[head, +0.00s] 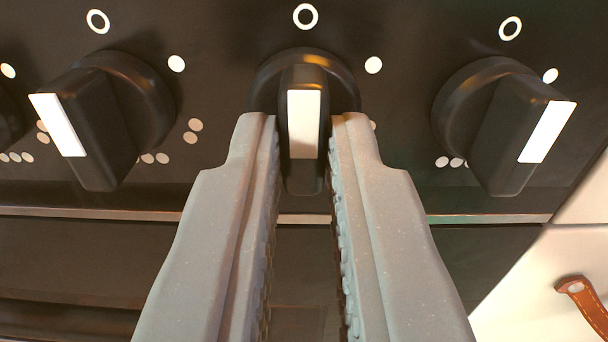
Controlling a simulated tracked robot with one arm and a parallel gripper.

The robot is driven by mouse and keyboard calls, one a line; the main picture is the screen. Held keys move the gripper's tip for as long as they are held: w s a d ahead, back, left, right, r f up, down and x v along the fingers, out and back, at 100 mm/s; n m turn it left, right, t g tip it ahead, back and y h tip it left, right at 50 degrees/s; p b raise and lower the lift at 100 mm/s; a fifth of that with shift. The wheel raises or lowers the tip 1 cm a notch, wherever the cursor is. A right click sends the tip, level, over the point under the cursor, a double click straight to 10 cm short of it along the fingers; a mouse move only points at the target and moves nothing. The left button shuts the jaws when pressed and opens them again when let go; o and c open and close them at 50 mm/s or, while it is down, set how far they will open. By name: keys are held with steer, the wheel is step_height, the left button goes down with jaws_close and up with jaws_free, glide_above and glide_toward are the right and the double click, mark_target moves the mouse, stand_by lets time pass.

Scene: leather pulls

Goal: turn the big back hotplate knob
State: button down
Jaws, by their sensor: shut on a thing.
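My gripper (304,130) reaches up from the bottom of the head view. Its two grey ridged fingers stand either side of the middle black knob (304,172) and are shut on its grip bar. The knob's white stripe stands upright in the picture, in line with the white ring mark above it. A left knob (108,155) and a right knob (497,140) of the same kind are outside the fingers. No marking in view tells which knob serves the big back hotplate. The fingers cover part of the panel around the middle knob.
The knobs sit on a dark control panel (225,60) with white rings and dots. Another knob is cut off at the left edge. A metal trim strip (110,213) runs below. A pale cupboard front (530,275) with a brown leather pull (585,303) is at lower right.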

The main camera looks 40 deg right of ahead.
steer(key=shift+s+d+f, duration=0.1)
steer(key=shift+d+f, duration=0.05)
steer(key=c, duration=1.5)
jaws_free()
steer(key=shift+o, duration=0.2)
steer(key=v, duration=1.3)
steer(key=shift+s+a, duration=0.2)
steer(key=shift+a, duration=0.1)
steer(key=shift+w, duration=0.1)
